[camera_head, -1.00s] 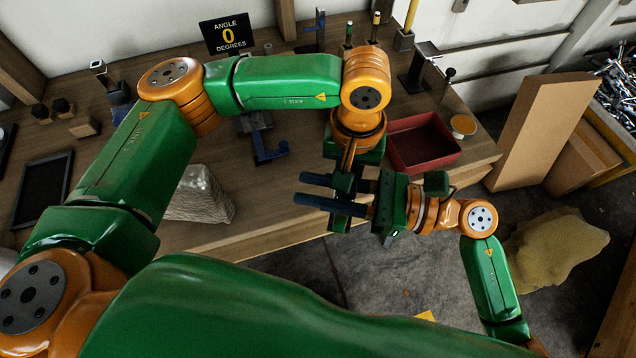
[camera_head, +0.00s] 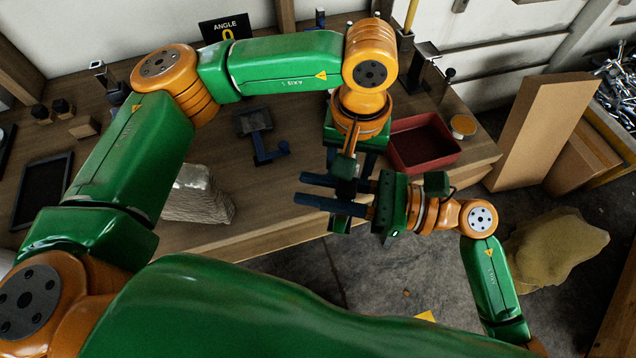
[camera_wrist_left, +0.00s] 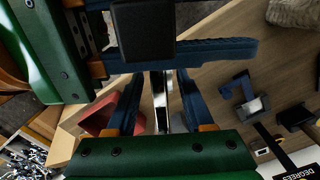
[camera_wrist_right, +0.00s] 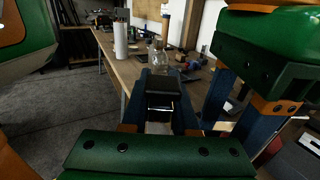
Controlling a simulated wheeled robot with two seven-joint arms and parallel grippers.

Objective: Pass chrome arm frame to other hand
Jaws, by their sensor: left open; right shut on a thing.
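The chrome arm frame shows in the left wrist view as a thin shiny bar (camera_wrist_left: 160,98) with a black pad (camera_wrist_left: 144,30). In the right wrist view the pad (camera_wrist_right: 162,92) lies between the fingers of my right gripper (camera_wrist_right: 160,104). My right gripper (camera_head: 335,191) is shut on the frame, in front of the workbench. My left gripper (camera_head: 358,172) comes down from above, close to the right one. Its open fingers (camera_wrist_left: 157,103) stand on both sides of the bar; contact cannot be told. In the head view the grippers mostly hide the frame.
A tall cardboard box (camera_head: 541,130) stands at the right.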

